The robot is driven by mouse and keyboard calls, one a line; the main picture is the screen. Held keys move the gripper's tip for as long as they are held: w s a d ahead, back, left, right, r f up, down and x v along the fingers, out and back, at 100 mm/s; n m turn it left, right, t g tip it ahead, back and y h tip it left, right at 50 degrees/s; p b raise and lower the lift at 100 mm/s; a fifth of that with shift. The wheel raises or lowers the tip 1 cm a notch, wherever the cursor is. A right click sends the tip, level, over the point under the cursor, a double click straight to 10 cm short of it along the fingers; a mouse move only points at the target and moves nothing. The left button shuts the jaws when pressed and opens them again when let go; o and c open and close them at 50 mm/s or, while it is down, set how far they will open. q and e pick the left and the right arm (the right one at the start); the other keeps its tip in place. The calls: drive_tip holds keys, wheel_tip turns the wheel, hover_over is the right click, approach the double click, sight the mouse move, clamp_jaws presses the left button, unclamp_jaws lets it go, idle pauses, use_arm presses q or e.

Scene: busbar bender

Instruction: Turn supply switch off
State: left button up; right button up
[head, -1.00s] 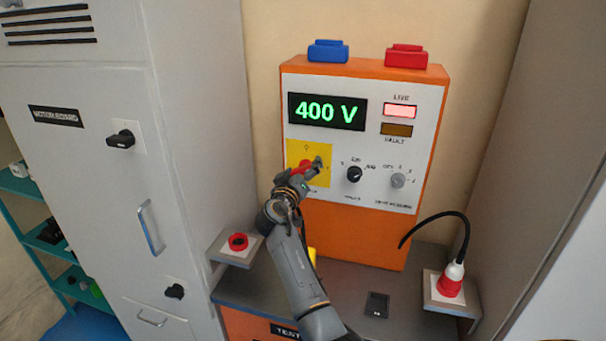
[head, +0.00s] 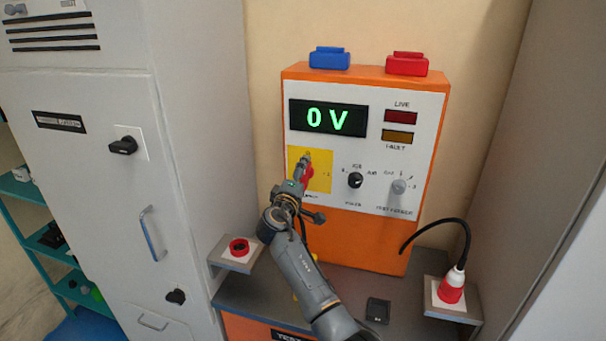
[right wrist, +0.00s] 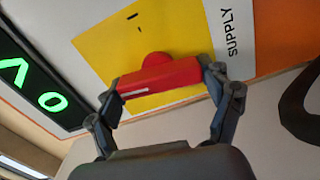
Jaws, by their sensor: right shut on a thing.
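The red supply switch (head: 307,176) sits on a yellow plate (head: 323,172) at the lower left of the orange and white test panel. In the right wrist view the red handle (right wrist: 160,78) is between my right gripper's fingers (right wrist: 163,88), which are shut on it, with the "SUPPLY" label beside the yellow plate. My right gripper (head: 304,164) partly covers the switch in the head view. The display (head: 328,118) reads 0 V, and the LIVE lamp (head: 401,117) is dark red, unlit. My left gripper is not in view.
A pole selector knob (head: 355,180) and a grey knob (head: 399,186) are right of the switch. A red plug (head: 452,287) with a black cable stands at right. A red socket (head: 239,247) is on a left shelf. A grey cabinet (head: 190,150) stands left.

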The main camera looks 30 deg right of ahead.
drive_tip(key=shift+r+n, duration=0.15)
drive_tip(key=shift+n, duration=0.45)
drive_tip(key=shift+d, duration=0.1)
drive_tip(key=o, duration=0.9)
drive_tip(key=shift+o, duration=1)
drive_tip(key=shift+f+n, duration=0.2)
drive_tip(key=shift+n, duration=0.1)
drive_tip(key=shift+s+a, duration=0.1)
drive_tip(key=shift+a, duration=0.1)
drive_tip(key=v, duration=1.1)
drive_tip(key=shift+s, duration=0.2)
drive_tip(key=shift+a, duration=0.15)
